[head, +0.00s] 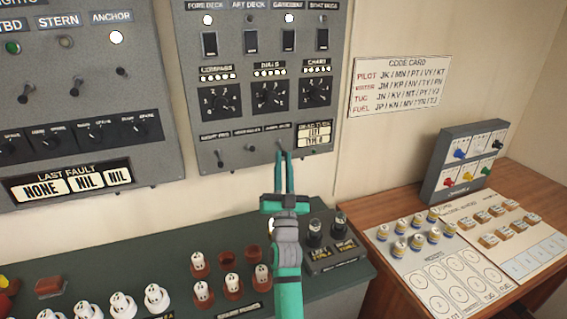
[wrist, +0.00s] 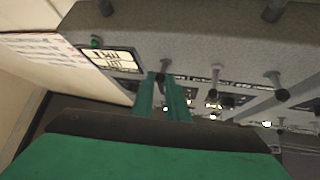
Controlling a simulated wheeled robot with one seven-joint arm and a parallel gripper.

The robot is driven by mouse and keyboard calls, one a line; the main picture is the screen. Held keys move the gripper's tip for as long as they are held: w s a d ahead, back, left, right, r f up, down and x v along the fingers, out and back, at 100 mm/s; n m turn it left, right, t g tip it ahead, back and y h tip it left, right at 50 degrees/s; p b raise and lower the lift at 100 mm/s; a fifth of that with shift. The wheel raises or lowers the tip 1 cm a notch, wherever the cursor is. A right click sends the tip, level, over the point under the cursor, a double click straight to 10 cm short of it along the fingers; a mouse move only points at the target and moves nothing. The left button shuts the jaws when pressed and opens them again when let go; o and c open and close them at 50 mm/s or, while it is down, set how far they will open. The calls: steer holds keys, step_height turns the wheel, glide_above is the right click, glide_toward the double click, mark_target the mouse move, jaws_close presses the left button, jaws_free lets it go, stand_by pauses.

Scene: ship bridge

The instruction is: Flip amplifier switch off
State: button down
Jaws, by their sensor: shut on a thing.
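A grey wall panel (head: 200,120) carries a bottom row of small toggle switches with labels too small to read. My gripper (head: 283,154) is at the rightmost toggle of that row, left of the plate reading "TYPE". In the wrist view, the two green fingers (wrist: 163,78) close around this toggle switch (wrist: 164,65) just under the panel. The fingertips hide part of it in the head view. Two other toggles, the left one (head: 220,160) and the middle one (head: 250,148), stand free beside it. I cannot read which one is labelled amplifier.
Three dials (head: 268,96) and several black rocker switches (head: 251,41) sit above on the same panel. Below is a dark green counter (head: 330,281) with white plugs and two dark knobbed parts. A code card (head: 400,85) hangs to the right above a wooden desk (head: 513,190).

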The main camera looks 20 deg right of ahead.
steer(key=c, duration=1.7)
jaws_free()
steer(key=shift+c, duration=0.2)
steer(key=v, duration=1)
steer(key=shift+s+f, duration=0.2)
steer(key=shift+f, duration=0.05)
steer(key=shift+a, duration=0.15)
